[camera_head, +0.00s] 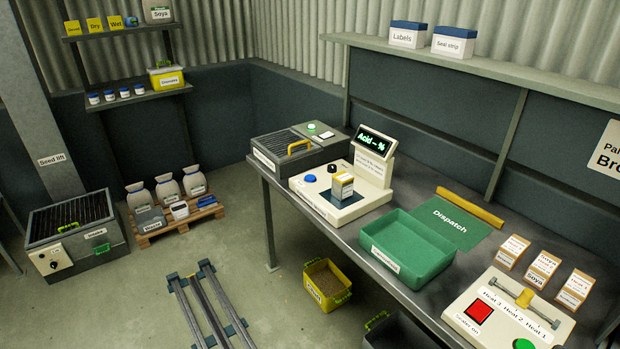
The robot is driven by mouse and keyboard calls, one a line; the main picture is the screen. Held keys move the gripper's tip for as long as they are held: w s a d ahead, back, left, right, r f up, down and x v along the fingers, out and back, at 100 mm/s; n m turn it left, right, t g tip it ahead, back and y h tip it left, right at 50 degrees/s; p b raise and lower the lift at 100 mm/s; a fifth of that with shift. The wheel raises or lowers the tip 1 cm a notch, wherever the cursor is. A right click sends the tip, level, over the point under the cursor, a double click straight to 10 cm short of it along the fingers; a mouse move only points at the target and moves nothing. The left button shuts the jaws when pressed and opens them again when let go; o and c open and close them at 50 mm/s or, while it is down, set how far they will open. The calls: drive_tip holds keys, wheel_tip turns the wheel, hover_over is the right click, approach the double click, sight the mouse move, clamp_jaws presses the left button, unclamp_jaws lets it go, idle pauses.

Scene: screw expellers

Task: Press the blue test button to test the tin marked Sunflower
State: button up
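The blue test button (310,179) is on the left of the white tester's (357,212) sloping top, beside a dark round knob (332,168). One tin (343,186) with a tan top and white label stands upright on the tester's dark plate; its label is too small to read. The tester's display (375,142) reads "Acid – %" with no number. My gripper is not in view.
A green tray (408,268) lies in front of the green Dispatch mat (446,222). A grey grilled box (298,150) with a yellow handle adjoins the tester at left. A sealer (508,312) with red and green buttons sits front right. A yellow bin (328,285) is on the floor.

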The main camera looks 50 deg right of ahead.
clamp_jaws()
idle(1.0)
